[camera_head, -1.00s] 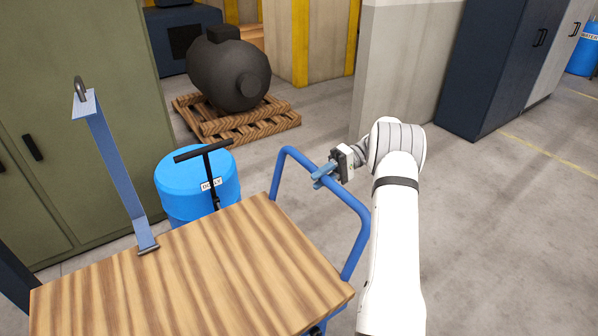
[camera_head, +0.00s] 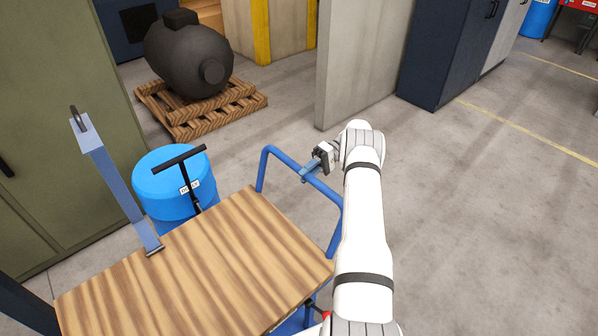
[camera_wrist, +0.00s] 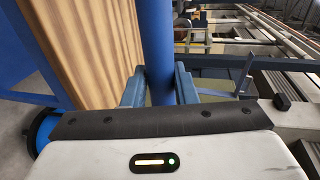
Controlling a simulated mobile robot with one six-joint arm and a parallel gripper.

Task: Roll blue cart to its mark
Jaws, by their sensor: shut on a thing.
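The blue cart has a striped wooden deck (camera_head: 200,270) and a blue tube handle (camera_head: 267,168) at its right end. My gripper (camera_head: 311,171) is shut on the top bar of that handle. In the wrist view the blue bar (camera_wrist: 157,60) runs between the two fingers of my gripper (camera_wrist: 158,88), with the wooden deck (camera_wrist: 95,45) to its left. A blue upright post (camera_head: 115,185) with a hook on top rises at the deck's far left edge. I see no floor mark for the cart.
A blue drum (camera_head: 160,172) with a black T-handle in front stands behind the cart. A dark tank (camera_head: 185,60) lies on a wooden pallet (camera_head: 210,110) further back. A grey wall end (camera_head: 350,70) and dark cabinets (camera_head: 440,50) stand beyond. The floor (camera_head: 480,230) at right is clear.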

